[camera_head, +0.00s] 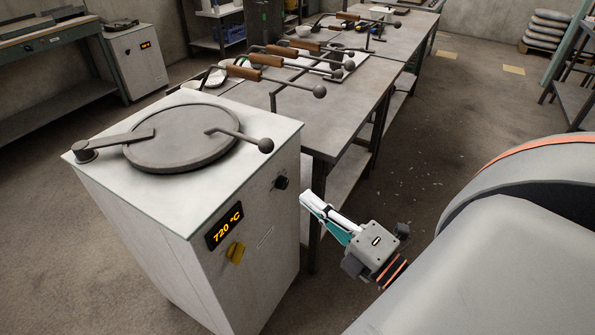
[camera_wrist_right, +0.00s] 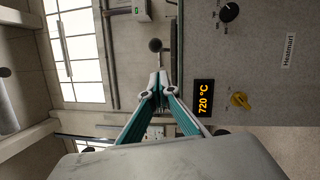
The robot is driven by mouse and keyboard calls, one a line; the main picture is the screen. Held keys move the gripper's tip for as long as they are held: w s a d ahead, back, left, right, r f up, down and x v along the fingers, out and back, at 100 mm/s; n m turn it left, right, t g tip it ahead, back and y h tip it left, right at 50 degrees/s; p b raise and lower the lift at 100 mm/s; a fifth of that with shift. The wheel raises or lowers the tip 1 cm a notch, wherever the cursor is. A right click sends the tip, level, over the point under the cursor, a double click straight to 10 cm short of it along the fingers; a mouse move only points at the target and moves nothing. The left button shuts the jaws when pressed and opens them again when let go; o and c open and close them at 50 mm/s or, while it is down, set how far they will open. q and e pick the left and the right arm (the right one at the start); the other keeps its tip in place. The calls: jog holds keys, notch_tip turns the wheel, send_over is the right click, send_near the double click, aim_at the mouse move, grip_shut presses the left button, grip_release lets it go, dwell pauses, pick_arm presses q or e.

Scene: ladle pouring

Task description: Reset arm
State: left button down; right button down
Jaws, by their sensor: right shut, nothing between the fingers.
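My right gripper (camera_head: 305,198) is shut and empty in the head view. It points up and left, just to the right of the white furnace (camera_head: 125,215), below the level of its top. In the right wrist view its two teal-and-white fingers (camera_wrist_right: 158,76) meet at the tips with nothing between them. The furnace front fills the right side of that view, with the display (camera_wrist_right: 204,98) reading 720 °C and a yellow knob (camera_wrist_right: 240,100). My left gripper is not in view.
The round grey lid (camera_head: 180,140) lies flat on the furnace top. A metal table (camera_head: 335,125) behind bears several wooden-handled ladles (camera_head: 268,60).

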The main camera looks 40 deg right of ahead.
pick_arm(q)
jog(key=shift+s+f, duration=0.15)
pick_arm(e)
jog(key=shift+s, duration=0.1)
notch_tip(320, 180, down, 16)
jog(key=m+g+h+p, duration=0.25)
jog(key=m+g, duration=0.25)
jog(key=m, duration=0.4)
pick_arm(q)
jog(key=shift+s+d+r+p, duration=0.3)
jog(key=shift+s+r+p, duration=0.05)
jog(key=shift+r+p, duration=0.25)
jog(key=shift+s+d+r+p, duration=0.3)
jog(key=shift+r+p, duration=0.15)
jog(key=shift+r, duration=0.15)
pick_arm(e)
jog(key=s+a+f+m+g+y, duration=0.3)
jog(key=a+f+m, duration=0.4)
jog(key=a+f, duration=0.3)
notch_tip(320, 180, down, 4)
jog(key=shift+s+a+r+g, duration=0.2)
jog(key=shift+s+a+g, duration=0.15)
jog(key=shift+s+g, duration=0.25)
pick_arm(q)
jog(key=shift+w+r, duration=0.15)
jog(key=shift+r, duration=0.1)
pick_arm(e)
jog(key=shift+s, duration=0.1)
